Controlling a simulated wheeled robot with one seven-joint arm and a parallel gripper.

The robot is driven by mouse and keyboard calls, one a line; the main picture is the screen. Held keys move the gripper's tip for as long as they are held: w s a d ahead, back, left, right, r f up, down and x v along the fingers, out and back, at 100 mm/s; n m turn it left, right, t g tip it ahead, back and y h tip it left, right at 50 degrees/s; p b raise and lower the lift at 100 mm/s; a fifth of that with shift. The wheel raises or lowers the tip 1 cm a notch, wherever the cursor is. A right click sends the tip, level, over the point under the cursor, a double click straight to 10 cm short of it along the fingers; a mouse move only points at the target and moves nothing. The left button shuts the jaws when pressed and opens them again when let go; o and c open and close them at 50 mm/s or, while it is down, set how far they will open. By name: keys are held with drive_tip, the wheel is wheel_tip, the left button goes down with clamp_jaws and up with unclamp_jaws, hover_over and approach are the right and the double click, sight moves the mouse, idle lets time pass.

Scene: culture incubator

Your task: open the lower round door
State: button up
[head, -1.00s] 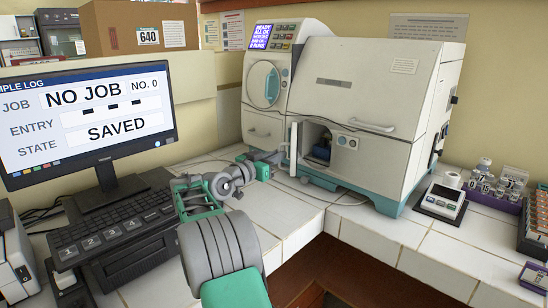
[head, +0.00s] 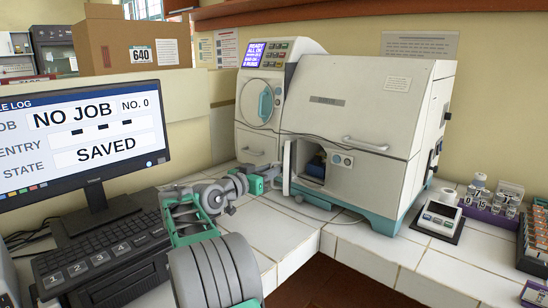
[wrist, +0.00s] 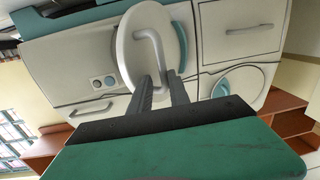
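The lower round door (head: 287,167) of the white incubator stands swung out, almost edge-on in the head view, left of a dark opening (head: 313,166) with something blue inside. In the wrist view the door is a white disc (wrist: 128,52) with a bent grey handle (wrist: 152,46). My gripper (head: 276,180) is low at the left of the door. In the wrist view my gripper (wrist: 159,76) has its two dark fingers apart, with the handle's near end between or just beyond their tips; contact cannot be made out.
The upper round door (head: 257,103) with its teal handle looks shut. A monitor (head: 85,125) and keyboard (head: 105,240) stand left. A small meter (head: 438,217) and vials (head: 490,200) stand right. Tiles in front are mostly clear.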

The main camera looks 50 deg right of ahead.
drive_tip(key=s+a+r, duration=0.9)
drive_tip(key=r, duration=0.2)
drive_tip(key=shift+s+a+m+h+b, duration=0.15)
drive_tip(key=shift+a+m+h+b, duration=0.1)
drive_tip(key=shift+m+h+b, duration=0.1)
drive_tip(key=shift+c, duration=0.5)
